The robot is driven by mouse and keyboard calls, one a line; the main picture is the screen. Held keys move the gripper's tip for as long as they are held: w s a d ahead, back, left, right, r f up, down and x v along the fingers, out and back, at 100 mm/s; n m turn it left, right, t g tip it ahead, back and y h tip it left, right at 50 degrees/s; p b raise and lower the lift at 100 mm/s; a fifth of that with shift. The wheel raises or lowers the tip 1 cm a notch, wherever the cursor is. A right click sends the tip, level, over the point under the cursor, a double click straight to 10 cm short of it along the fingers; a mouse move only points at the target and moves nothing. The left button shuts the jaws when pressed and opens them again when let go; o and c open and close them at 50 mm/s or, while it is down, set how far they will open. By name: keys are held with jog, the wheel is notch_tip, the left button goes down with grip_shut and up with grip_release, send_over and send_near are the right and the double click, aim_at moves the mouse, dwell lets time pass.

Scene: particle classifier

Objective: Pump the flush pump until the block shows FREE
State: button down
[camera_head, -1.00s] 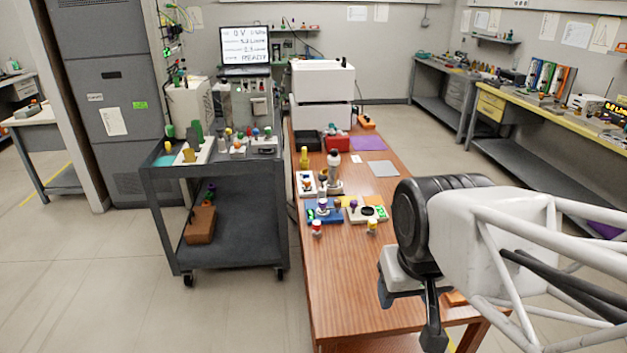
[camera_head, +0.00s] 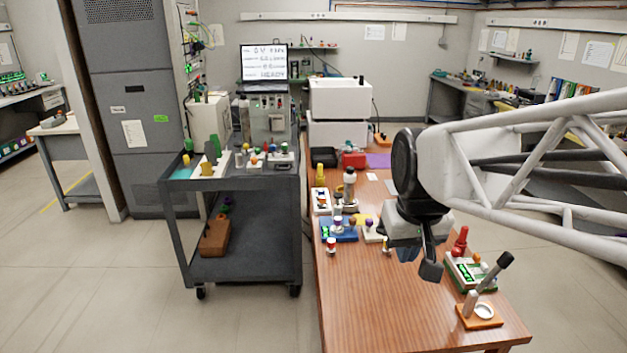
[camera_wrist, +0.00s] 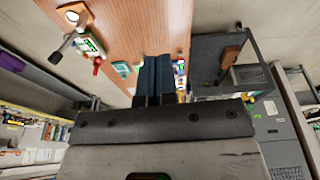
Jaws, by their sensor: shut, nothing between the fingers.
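A unit that looks like the flush pump stands at the table's front right, with an orange base (camera_head: 480,317), a white round dish and a dark-gripped lever (camera_head: 496,269) tilted up to the right. It also shows upper left in the wrist view, lever (camera_wrist: 62,48) included. Just behind it is a block with a lit green display (camera_head: 466,272) and a red part on top; its text is too small to read. My gripper (camera_head: 420,264) is above the table, left of and apart from both. In the wrist view its fingers (camera_wrist: 154,82) are together and empty.
The wooden table (camera_head: 375,310) is clear at its front middle. A blue unit (camera_head: 339,232), small knobbed pieces and a grey metal cylinder (camera_head: 349,184) stand farther back. A dark cart (camera_head: 235,245) is on the left. A white cabinet (camera_head: 338,100) stands at the back.

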jog(key=w+r+n, duration=0.1)
jog(key=w+r, duration=0.2)
jog(key=w, duration=1.6)
jog(key=n+g, duration=0.1)
jog(key=n, duration=0.3)
send_over(339, 194)
notch_tip(339, 194, down, 22)
jog(key=shift+s+d+f+y, duration=0.2)
jog(key=shift+s+d+y, duration=0.05)
jog(key=shift+s+y, duration=0.1)
jog(key=shift+f, duration=0.15)
jog(key=shift+w+a+f, duration=0.1)
jog(key=shift+w+f, duration=0.05)
jog(key=shift+f, duration=1.55)
jog(key=shift+w+a+f, duration=0.1)
jog(key=shift+f, duration=1.55)
jog(key=shift+f, duration=0.1)
